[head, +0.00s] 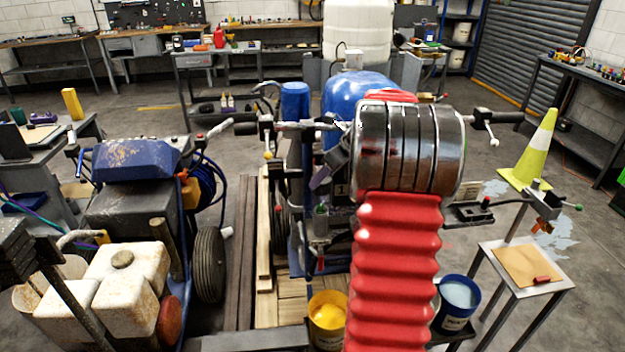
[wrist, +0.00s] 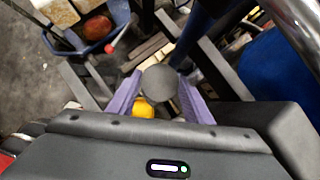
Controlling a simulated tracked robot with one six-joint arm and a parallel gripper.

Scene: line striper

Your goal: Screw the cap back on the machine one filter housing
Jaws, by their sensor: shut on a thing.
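My gripper (wrist: 158,90) shows in the wrist view with two purple fingers, one on each side of a round dark grey cap (wrist: 159,83). The fingers are shut on the cap, and its flat round face is towards the camera. In the head view my gripper (head: 321,180) is partly behind my red and chrome arm, and the cap cannot be made out there. Just below the fingers is a small upright fitting (head: 320,222) on the blue machine, perhaps the filter housing. Whether the cap touches it cannot be told. In the wrist view the cap hides what is beneath it.
A yellow paint bucket (head: 328,318) stands below the gripper, and a blue bucket (head: 457,300) is to the right. Handlebars (head: 300,124) and a blue tank (head: 352,92) are close by. A second blue machine (head: 135,160) stands left. A small table (head: 528,264) is at right.

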